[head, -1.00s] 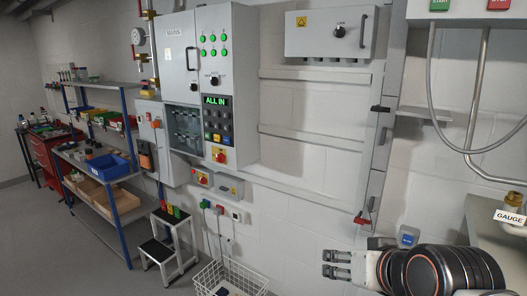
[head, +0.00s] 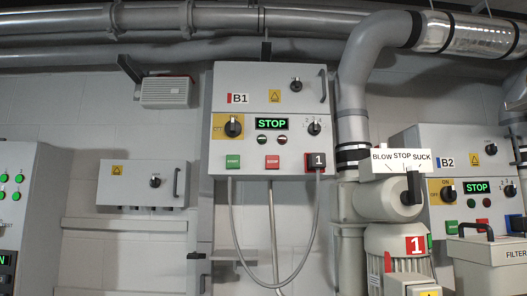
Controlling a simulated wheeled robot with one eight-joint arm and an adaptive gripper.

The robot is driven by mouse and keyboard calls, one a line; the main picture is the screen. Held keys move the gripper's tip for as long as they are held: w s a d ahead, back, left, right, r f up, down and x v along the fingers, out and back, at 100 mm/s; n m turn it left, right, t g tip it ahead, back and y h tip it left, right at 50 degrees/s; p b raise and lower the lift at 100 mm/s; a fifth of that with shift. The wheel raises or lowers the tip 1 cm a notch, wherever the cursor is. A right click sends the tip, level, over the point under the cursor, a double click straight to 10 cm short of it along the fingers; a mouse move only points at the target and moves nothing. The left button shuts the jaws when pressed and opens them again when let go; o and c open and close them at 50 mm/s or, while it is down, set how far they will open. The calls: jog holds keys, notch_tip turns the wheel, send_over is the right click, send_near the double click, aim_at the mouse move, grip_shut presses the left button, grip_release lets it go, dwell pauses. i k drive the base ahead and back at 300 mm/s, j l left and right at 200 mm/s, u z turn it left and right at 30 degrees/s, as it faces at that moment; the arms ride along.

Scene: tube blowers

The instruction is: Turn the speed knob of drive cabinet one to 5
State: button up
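The grey drive cabinet labelled B1 (head: 225,150) hangs on the wall in the middle of the head view. A small black knob (head: 314,128) with tiny numbers around it, likely the speed knob, sits at the right of its front. The numbers and the pointer's setting are too small to read surely. A green STOP display (head: 272,124) is beside it. A larger black switch on a yellow plate (head: 233,127) is at the left, and another black knob (head: 296,85) is near the top. My gripper is not in view.
A second cabinet, B2 (head: 420,140), is at the right. The blower (head: 400,240) with its BLOW STOP SUCK valve and thick pipe (head: 352,75) stands between the cabinets. A cable (head: 235,230) loops below B1. A grey box (head: 130,185) hangs to the left.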

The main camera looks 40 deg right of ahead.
aim_at(314, 128)
jog(key=z, duration=1.25)
